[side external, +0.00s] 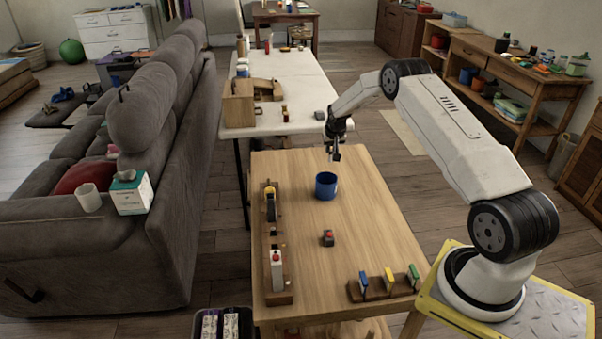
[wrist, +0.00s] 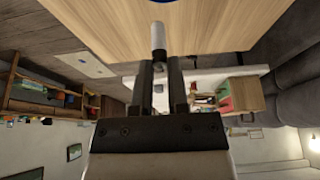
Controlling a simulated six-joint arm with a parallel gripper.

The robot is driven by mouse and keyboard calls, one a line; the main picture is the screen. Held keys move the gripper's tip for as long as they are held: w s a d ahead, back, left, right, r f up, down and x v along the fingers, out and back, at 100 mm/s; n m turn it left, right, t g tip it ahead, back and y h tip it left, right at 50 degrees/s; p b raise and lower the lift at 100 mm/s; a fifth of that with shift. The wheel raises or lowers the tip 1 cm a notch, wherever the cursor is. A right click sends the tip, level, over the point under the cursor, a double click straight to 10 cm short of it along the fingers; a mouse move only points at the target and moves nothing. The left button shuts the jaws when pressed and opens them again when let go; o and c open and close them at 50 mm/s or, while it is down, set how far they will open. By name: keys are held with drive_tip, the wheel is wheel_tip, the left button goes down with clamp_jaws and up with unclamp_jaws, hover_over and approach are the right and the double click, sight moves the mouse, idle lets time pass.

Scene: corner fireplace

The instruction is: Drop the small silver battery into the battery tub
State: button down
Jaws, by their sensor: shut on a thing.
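The battery tub (side external: 326,188) is a round blue tub standing on the wooden table, towards its far end. A sliver of blue at the top edge of the wrist view may be its rim. My gripper (side external: 334,153) is above the far end of the table, a little above and behind the tub in the side view. In the wrist view my gripper (wrist: 159,65) is shut on the small silver battery (wrist: 158,36), which sticks out past the fingertips. The battery is too small to make out clearly in the side view.
The wooden table (side external: 352,220) also holds a small device with a red button (side external: 328,238), a rack with coloured cards (side external: 385,284) at the front right, and a wooden holder (side external: 271,215) along the left edge. A white table (side external: 300,88) stands behind. The table's middle is mostly clear.

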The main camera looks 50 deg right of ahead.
drive_tip(key=shift+f, duration=1.3)
drive_tip(key=c, duration=0.5)
unclamp_jaws()
drive_tip(key=shift+c, duration=0.2)
drive_tip(key=shift+r, duration=0.1)
drive_tip(key=v, duration=0.7)
drive_tip(key=shift+r, duration=0.3)
drive_tip(key=shift+s+a, duration=0.1)
